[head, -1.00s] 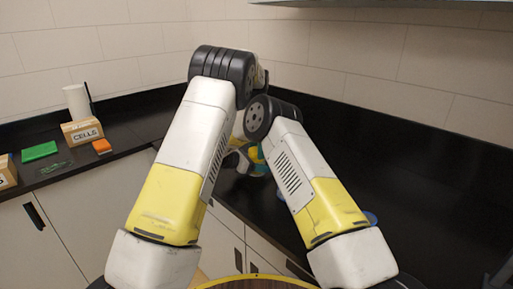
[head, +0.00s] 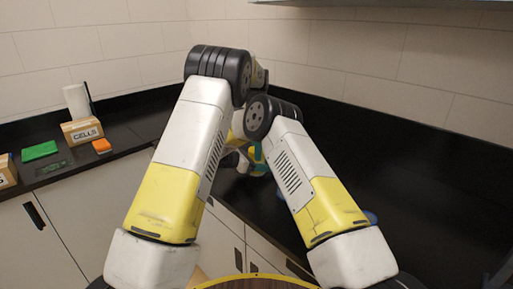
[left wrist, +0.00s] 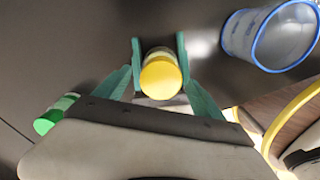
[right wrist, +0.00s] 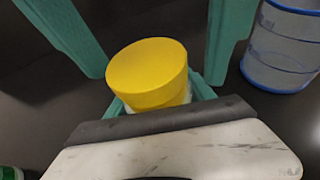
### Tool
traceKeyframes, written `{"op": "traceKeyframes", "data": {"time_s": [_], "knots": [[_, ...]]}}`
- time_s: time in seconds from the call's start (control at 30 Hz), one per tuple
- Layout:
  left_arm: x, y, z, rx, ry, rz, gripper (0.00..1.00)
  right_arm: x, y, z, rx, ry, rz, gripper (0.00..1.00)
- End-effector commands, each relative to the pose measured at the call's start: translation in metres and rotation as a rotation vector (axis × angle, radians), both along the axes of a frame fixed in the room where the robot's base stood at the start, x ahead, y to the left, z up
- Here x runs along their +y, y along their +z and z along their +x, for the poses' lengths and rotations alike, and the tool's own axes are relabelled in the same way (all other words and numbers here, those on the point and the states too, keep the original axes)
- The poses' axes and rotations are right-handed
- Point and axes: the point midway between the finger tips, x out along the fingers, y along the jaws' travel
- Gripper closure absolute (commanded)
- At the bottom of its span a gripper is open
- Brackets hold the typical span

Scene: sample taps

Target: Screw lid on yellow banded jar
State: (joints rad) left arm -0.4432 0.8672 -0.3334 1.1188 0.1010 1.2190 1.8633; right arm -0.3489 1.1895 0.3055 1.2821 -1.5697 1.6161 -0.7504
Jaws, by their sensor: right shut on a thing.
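The jar (left wrist: 157,51) stands between teal fingers, its flat yellow lid (left wrist: 161,79) on top. In the right wrist view the yellow lid (right wrist: 148,72) is large and close and hides most of the jar body. My right gripper (left wrist: 159,37) is shut on the jar, its parallel fingers on either side below the lid. My left gripper (right wrist: 155,80) is above, fingers spread wide on both sides of the lid, with gaps. In the head view my arms hide most of the jar. Whether the lid sits fully down cannot be told.
A blue-rimmed clear container (left wrist: 272,34) stands on the dark counter to the right, apart from the grippers. A green-capped thing (left wrist: 55,115) is at the left. A CELLS box (head: 82,130), a green block (head: 40,150) and an orange block (head: 102,145) sit far left.

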Motion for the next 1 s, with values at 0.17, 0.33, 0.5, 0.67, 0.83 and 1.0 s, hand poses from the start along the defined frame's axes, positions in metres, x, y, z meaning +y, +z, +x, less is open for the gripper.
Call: {"op": "traceKeyframes", "data": {"time_s": [0.17, 0.33, 0.5, 0.67, 0.83, 1.0], "knots": [[0.000, 0.000, 0.000, 0.001, 0.000, 0.000, 0.21, 0.000, 0.000, 0.000, 0.000, 0.001, 0.000, 1.00], [-0.001, 0.012, 0.000, -0.001, 0.000, -0.001, 0.21, 0.000, 0.000, 0.000, 0.000, 0.001, 0.000, 1.00], [-0.001, 0.035, 0.000, 0.000, 0.000, -0.001, 0.21, 0.000, 0.000, 0.000, 0.000, 0.001, 0.000, 1.00], [-0.001, 0.045, 0.000, 0.001, 0.000, 0.000, 0.21, 0.000, 0.000, 0.000, 0.000, 0.001, 0.000, 1.00], [-0.001, 0.045, -0.001, 0.002, 0.000, 0.000, 0.21, 0.000, 0.000, 0.000, 0.000, 0.001, 0.000, 1.00], [0.000, 0.050, 0.000, 0.001, 0.044, 0.001, 0.23, 0.000, 0.001, 0.000, -0.002, 0.001, 0.000, 1.00]]}}
